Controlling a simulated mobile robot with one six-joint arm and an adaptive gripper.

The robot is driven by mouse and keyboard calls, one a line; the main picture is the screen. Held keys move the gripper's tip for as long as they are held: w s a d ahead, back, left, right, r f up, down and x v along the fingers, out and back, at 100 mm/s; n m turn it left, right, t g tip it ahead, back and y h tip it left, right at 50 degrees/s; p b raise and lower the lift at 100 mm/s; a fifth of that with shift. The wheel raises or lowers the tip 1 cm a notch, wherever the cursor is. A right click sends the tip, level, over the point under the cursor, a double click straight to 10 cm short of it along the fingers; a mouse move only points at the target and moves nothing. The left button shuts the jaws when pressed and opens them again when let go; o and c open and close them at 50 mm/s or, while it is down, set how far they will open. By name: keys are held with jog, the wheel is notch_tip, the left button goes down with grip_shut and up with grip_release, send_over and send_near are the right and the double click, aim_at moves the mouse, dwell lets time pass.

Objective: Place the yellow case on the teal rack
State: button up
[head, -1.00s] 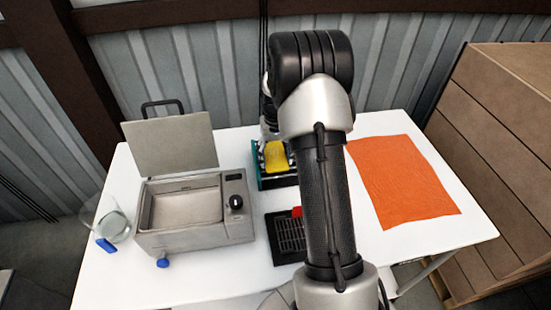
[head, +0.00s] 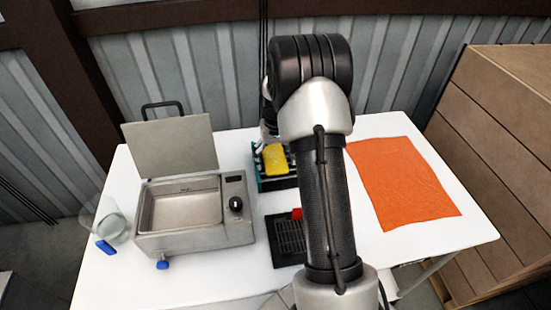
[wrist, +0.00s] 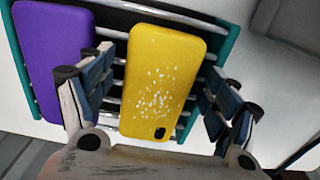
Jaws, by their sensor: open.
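The yellow case (wrist: 160,75), with pale speckles and a dark camera cutout, lies on the metal bars of the teal rack (wrist: 225,45) in the wrist view. A purple case (wrist: 52,55) lies beside it at the left. My gripper (wrist: 155,105) is open, with one finger on each side of the yellow case and a visible gap at the right. In the head view the yellow case (head: 275,158) and teal rack (head: 262,183) show left of my arm, which hides part of them. I cannot tell the gripper's exact height above the case.
A grey metal bath (head: 195,235) with its lid raised stands left of the rack. A glass beaker (head: 112,225) is at the far left. A black slotted tray (head: 287,240) lies in front of the rack. An orange cloth (head: 402,183) lies at the right.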

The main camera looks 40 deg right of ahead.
aim_at(275, 161)
notch_tip(275, 161, up, 12)
jog(key=p, duration=0.3)
jog(key=s+a+r+n+t, duration=0.1)
jog(key=s+a+r, duration=0.3)
jog(key=a+r, duration=0.55)
jog(key=s+a+r+n+t, duration=0.25)
jog(key=s+a+r, duration=0.45)
jog(key=s+a, duration=0.45)
jog(key=s+a+f+n+t, duration=0.1)
jog(key=s+a, duration=0.2)
jog(key=s, duration=0.8)
jog(key=shift+a+f+n, duration=0.15)
jog(key=shift+f+n, duration=0.2)
